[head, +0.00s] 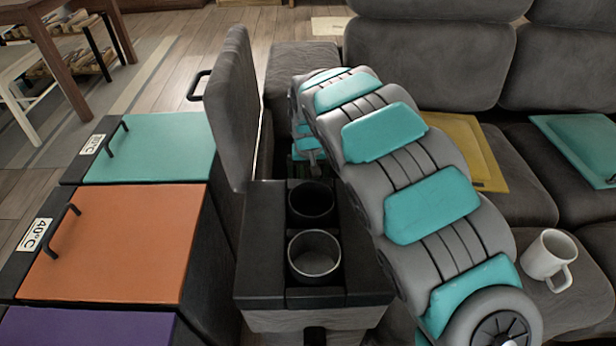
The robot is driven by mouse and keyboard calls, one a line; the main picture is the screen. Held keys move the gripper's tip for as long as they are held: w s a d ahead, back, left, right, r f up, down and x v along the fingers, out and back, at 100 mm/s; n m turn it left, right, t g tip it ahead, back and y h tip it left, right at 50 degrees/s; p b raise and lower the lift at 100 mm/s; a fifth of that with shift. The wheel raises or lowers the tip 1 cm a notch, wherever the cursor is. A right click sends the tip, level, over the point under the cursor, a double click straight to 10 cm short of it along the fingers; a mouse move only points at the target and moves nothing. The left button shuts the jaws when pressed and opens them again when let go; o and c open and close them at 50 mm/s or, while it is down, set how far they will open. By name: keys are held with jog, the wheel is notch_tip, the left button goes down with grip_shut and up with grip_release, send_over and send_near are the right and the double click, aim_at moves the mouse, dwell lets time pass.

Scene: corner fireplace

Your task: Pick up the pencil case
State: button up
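My grey and teal arm reaches away from me, over the sofa's armrest console, and bends down at its far end. My gripper (312,157) shows only as a small dark piece low behind the cup holders, at the console's open compartment. The arm and the console hide most of it, so its fingers cannot be made out. I cannot pick out a pencil case in the head view; the inside of the compartment is mostly hidden.
The console lid (232,108) stands upright, left of my arm. Two cup holders (314,255) are in front. A white mug (547,258), a yellow flat item (468,150) and a teal one (578,143) lie right on the sofa. Lidded bins (115,245) stand left.

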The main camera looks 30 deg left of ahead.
jog(key=shift+f, duration=0.2)
jog(key=shift+c, duration=0.2)
jog(key=c, duration=1.4)
jog(key=shift+r, duration=0.1)
